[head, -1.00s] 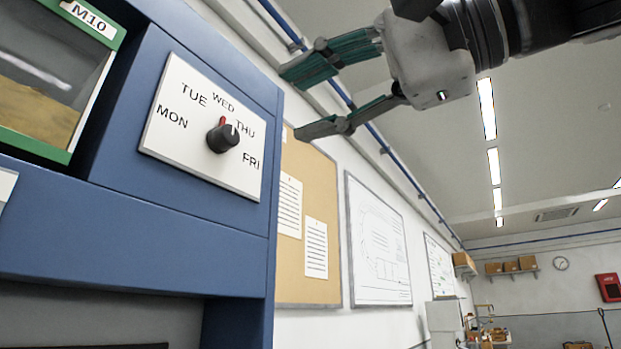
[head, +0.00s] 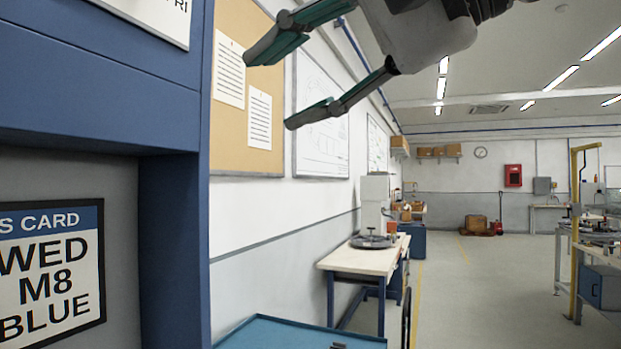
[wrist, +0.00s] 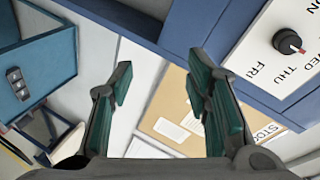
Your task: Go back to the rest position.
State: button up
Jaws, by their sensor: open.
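My gripper (head: 307,76) is open and empty at the top of the head view, in front of the wall boards and to the right of the blue cabinet (head: 178,240). In the wrist view its two green-padded fingers (wrist: 158,88) are spread wide with nothing between them. The day dial (wrist: 287,41), a black knob with a red mark on a white plate, is at the upper right of the wrist view, apart from the fingers. In the head view only the lower edge of the dial plate (head: 150,14) shows.
A card reading WED M8 BLUE (head: 48,275) is in the cabinet recess. A blue tray-like surface (head: 300,333) is at the bottom. A workbench (head: 362,258) stands by the wall. The aisle floor (head: 480,270) is open.

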jog(key=d+f+g+h+p, duration=0.1)
jog(key=d+f+h, duration=0.35)
jog(key=f, duration=0.65)
jog(key=d+f+h, duration=0.3)
jog(key=d+f, duration=0.3)
jog(key=f, duration=0.5)
jog(key=s+d+f+n+g+h, duration=0.1)
jog(key=s+d+f, duration=0.3)
jog(key=f, duration=0.4)
jog(key=s+d+f+n+g+h+p, duration=0.1)
jog(key=s+d+f+g+h, duration=0.1)
jog(key=d+f, duration=0.4)
jog(key=s+f+h, duration=0.1)
jog(key=s, duration=0.1)
jog(key=shift+s+f+h, duration=0.35)
jog(key=shift+s, duration=0.05)
jog(key=shift+d, duration=0.1)
